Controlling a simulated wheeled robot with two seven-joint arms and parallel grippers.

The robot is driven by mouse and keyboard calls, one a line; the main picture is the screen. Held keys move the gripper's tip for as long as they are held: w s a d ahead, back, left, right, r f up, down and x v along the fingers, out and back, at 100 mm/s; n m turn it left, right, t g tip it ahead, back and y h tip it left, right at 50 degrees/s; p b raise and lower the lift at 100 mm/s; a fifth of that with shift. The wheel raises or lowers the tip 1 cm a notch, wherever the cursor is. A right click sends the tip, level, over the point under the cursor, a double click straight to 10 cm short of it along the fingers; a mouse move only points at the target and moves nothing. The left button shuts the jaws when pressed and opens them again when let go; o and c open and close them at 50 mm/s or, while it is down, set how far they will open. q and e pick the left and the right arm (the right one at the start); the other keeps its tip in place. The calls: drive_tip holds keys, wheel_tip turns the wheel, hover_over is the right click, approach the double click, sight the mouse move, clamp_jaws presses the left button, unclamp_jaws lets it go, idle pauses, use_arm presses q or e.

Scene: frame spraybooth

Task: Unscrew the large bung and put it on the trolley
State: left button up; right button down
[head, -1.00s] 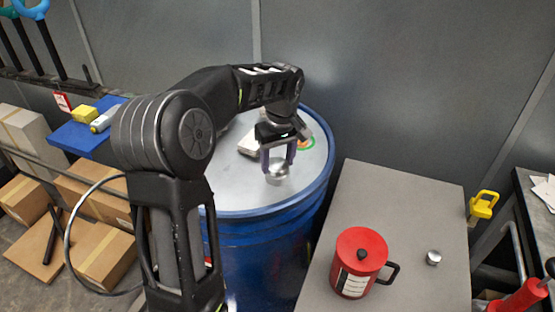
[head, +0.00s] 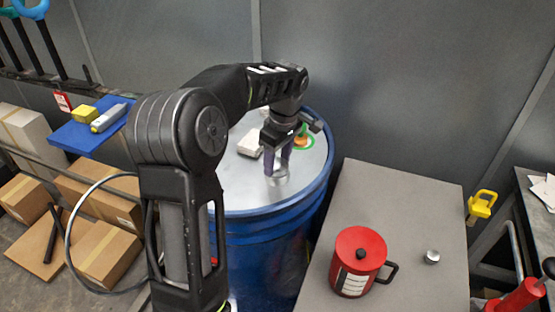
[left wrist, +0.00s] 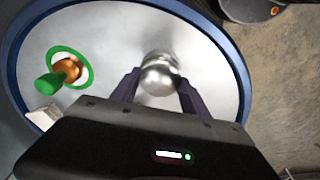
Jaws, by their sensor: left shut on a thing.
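The large bung (head: 277,178) is a silvery metal piece at the near right part of the blue drum's grey lid (head: 236,190). My left gripper (head: 277,170) points down from above and is shut on the bung. In the left wrist view the bung (left wrist: 160,74) shows between the two dark fingers (left wrist: 158,88). I cannot tell whether it is still seated in the lid or slightly raised. The trolley (head: 355,200) is the grey flat top to the right of the drum. My right gripper is not in view.
On the trolley stand a red can (head: 358,262) and a small silver cap (head: 432,257); its back half is clear. The lid also bears a green-ringed fitting (left wrist: 62,72) and a pale block (head: 250,145). A grey wall stands behind.

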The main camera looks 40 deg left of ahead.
use_arm(q)
drive_tip(key=n, duration=0.2)
drive_tip(key=shift+w+r+n+p, duration=0.1)
drive_tip(key=shift+r+n+p, duration=0.05)
drive_tip(key=shift+n+p, duration=0.15)
drive_tip(key=shift+n, duration=0.7)
drive_tip(key=shift+n+g+p, duration=0.3)
drive_tip(key=shift+n+p, duration=0.2)
drive_tip(key=shift+n, duration=1.8)
drive_tip(key=o, duration=0.9)
drive_tip(key=shift+o, duration=0.2)
